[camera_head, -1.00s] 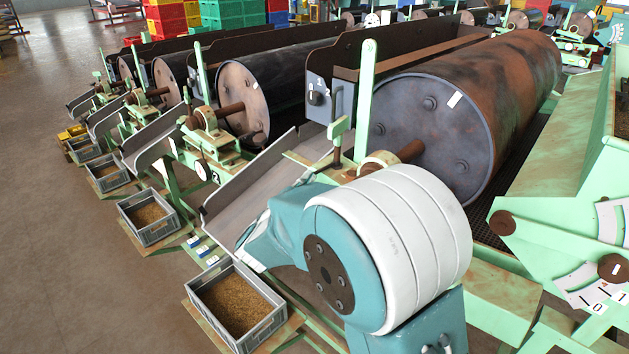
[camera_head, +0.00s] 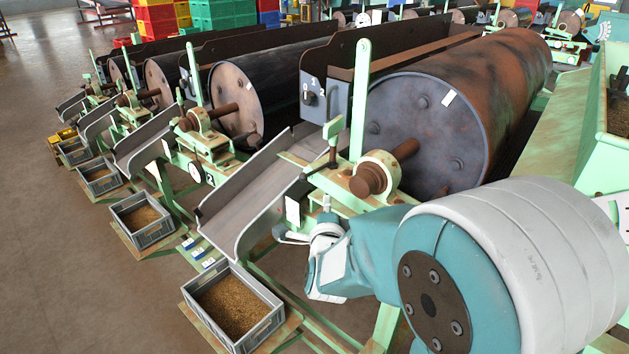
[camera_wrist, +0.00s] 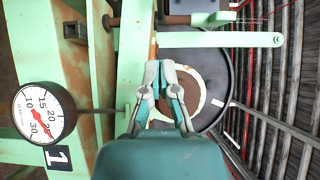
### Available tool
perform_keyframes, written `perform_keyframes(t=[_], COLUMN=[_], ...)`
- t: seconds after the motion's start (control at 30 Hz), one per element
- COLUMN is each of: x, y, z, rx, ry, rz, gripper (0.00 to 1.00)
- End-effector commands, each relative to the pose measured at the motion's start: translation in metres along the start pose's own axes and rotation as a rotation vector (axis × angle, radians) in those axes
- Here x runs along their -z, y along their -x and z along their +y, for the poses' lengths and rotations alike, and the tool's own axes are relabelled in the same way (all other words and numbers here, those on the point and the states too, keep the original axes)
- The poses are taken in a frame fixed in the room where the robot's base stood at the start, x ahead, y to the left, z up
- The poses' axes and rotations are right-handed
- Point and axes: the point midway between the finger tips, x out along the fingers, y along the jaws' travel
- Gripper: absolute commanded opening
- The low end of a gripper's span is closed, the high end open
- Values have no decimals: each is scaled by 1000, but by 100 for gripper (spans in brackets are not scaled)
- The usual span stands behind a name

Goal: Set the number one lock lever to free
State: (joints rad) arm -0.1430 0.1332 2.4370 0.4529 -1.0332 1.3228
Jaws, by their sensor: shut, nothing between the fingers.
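The nearest drum machine has a tall pale-green upright lever (camera_head: 360,100) and a shorter crank-like lever with a green grip (camera_head: 333,131) beside its shaft bearing (camera_head: 377,172). I cannot tell for sure which is the number one lock lever. In the wrist view, the long green bar (camera_wrist: 220,40) runs to the right, with the small green grip (camera_wrist: 213,18) above it. A number 1 plate (camera_wrist: 58,158) sits by a dial gauge. My gripper (camera_wrist: 160,68) is shut and empty, in front of the brown shaft end. In the head view it is low, left of the bearing.
A dial gauge (camera_wrist: 43,115) sticks out at left in the wrist view. A sloping metal chute (camera_head: 250,195) and a grey crate of grain (camera_head: 233,307) lie left of my arm. The large drum (camera_head: 440,130) stands behind the levers. Open floor is at far left.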

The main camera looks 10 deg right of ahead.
Motion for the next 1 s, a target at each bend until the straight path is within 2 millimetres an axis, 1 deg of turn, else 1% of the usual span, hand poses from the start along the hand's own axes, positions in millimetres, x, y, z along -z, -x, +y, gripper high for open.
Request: perform_keyframes(t=[0.03, 0.3, 0.4, 0.5, 0.6, 1.0], x=[1, 1, -13, -22, -26, -28], y=[-10, -61, -72, -81, -86, -88], z=[1, 1, 1, 0, 0, 0], rx=[-1, 0, -1, 0, 0, 0], ry=[1, 2, 1, 2, 1, 2], rz=[2, 2, -3, -2, 0, 1], gripper=[0, 0, 0, 0, 0, 0])
